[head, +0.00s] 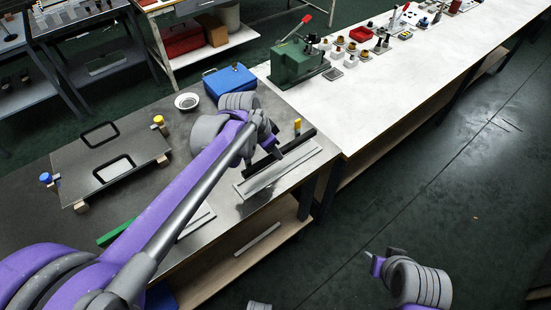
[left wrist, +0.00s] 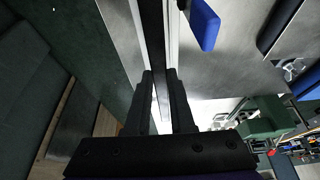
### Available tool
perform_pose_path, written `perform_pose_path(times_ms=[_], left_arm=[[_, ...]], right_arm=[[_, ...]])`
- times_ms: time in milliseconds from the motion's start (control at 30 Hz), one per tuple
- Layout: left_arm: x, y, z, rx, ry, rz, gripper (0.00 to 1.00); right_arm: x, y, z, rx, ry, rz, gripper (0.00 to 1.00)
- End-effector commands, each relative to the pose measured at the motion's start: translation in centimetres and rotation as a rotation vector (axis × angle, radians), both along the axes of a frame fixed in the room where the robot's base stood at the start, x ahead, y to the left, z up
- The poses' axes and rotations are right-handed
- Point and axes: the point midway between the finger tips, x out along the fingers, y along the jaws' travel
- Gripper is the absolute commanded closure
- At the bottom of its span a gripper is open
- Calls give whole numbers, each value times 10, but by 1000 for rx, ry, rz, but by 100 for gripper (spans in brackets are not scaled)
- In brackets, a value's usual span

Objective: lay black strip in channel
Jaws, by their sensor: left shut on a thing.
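The black strip (head: 297,143) is a long, thin dark bar over the metal work table, along the far side of a pale metal channel (head: 280,174). My left gripper (head: 275,150) is shut on the strip. In the left wrist view the strip (left wrist: 152,35) runs away from between the fingers (left wrist: 160,98), with pale channel edges beside it. I cannot tell whether the strip touches the channel floor. My right gripper (head: 376,265) is over the floor at the lower right, away from the table; its jaws are not clear.
A yellow-topped piece (head: 298,125) stands behind the strip. A black panel with two cutouts (head: 112,158), a white bowl (head: 187,102) and a blue box (head: 230,80) are on the dark table. A green machine (head: 298,62) stands on the white bench (head: 365,100).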

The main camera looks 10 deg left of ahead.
Motion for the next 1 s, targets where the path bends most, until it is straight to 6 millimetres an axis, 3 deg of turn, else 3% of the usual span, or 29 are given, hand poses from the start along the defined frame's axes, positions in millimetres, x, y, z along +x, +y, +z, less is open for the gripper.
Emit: perform_pose_path(times_ms=[300,1000], left_arm=[[0,0,-40,0,0,0,100],[0,0,-54,0,0,0,100]], right_arm=[[-1,0,-4,0,2,0,49],[-3,0,-14,0,6,0,49]])
